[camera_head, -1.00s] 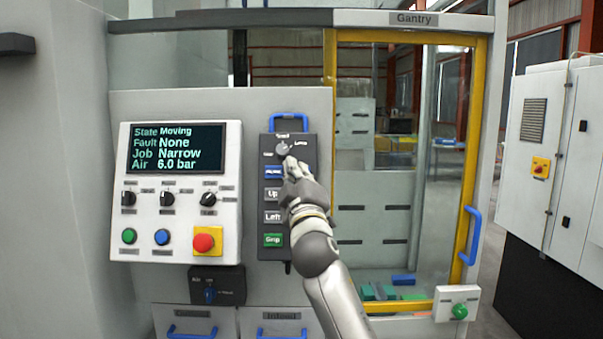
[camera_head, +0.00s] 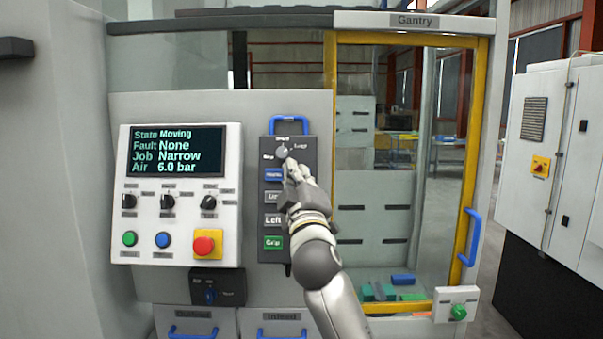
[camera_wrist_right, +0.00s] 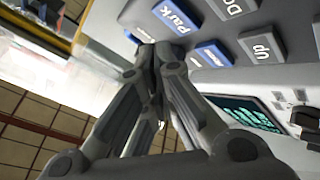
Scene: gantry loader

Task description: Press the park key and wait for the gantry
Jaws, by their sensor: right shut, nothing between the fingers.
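The dark pendant (camera_head: 268,250) hangs by a blue handle (camera_head: 290,124), right of the screen. The blue Park key (camera_wrist_right: 176,16) shows in the right wrist view; in the head view my gripper hides it. My right gripper (camera_head: 291,165) is shut and empty, its tips at the pendant's upper part, below the selector knob (camera_head: 283,153). In the wrist view the fingertips (camera_wrist_right: 160,50) are close beside the Park key; I cannot tell if they touch it. The screen (camera_head: 178,149) reads State Moving, Fault None, Job Narrow, Air 6.0 bar. My left gripper is not in view.
The control panel (camera_head: 140,225) with a red stop button (camera_head: 204,245) is left of the pendant. A yellow-framed glass door (camera_head: 478,130) with a blue handle (camera_head: 469,237) is on the right. Green and blue blocks (camera_head: 403,280) lie behind the glass. A grey cabinet (camera_head: 550,130) stands far right.

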